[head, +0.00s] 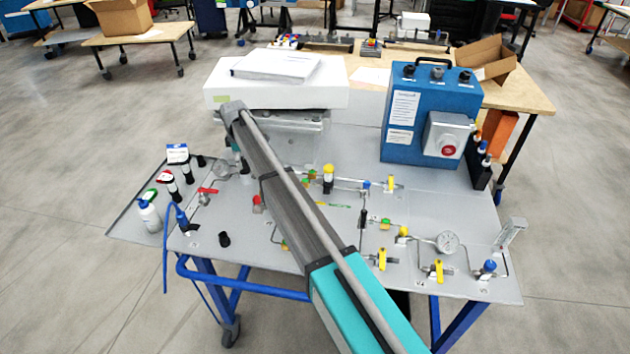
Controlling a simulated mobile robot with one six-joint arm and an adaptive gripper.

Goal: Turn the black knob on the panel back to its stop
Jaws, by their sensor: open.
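A small black knob (224,240) stands on the grey panel (330,275), near its front left edge. It is upright and nothing touches it in this view. Other dark round parts show on the panel and on the blue box, so I cannot be sure which knob is meant. Its turn position is too small to read. My arm crosses the panel from the lower right to the upper left, to the right of this knob. I cannot make out my gripper; the arm hides part of the panel.
Yellow-handled valves (382,259), a pressure gauge (447,242) and thin tubes stand on the panel's right half. A blue box (425,115) and a white case (275,85) stand behind. Bottles (149,215) stand on the left side tray. The panel's front left is fairly clear.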

